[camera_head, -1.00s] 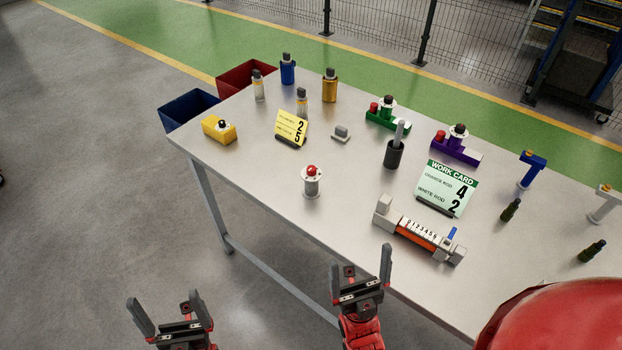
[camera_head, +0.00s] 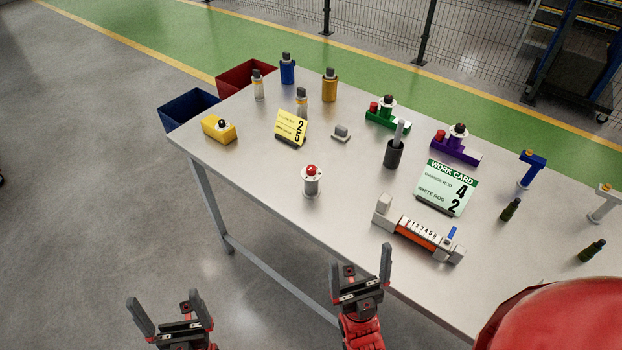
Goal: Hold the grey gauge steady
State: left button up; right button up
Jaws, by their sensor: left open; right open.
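A grey gauge (camera_head: 383,208) with a numbered white scale, an orange strip and a small blue tab lies near the table's front edge, right of centre. It rests on the table, and neither gripper touches it. My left gripper (camera_head: 168,308) is open and empty at the lower left, off the table's front side. My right gripper (camera_head: 361,272) is open and empty, in front of the table edge, to the lower left of the gauge and apart from it.
A green work card (camera_head: 446,188) stands behind the gauge. A grey cylinder with a red ball (camera_head: 311,183) stands to its left, a dark holder (camera_head: 393,155) behind. Blue (camera_head: 531,165) and light grey (camera_head: 604,204) T-shaped pieces stand right. A red dome (camera_head: 558,318) fills the lower right corner.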

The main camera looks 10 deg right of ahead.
aim_at(311, 170)
jog(key=i+j+z, duration=0.1)
jog(key=z, duration=0.35)
jog(key=j+z, duration=0.2)
jog(key=z, duration=0.2)
jog(key=i+j+z, duration=0.1)
jog(key=z, duration=0.35)
jog(key=j+z, duration=0.45)
jog(key=j, duration=1.45)
jog(key=k, duration=0.05)
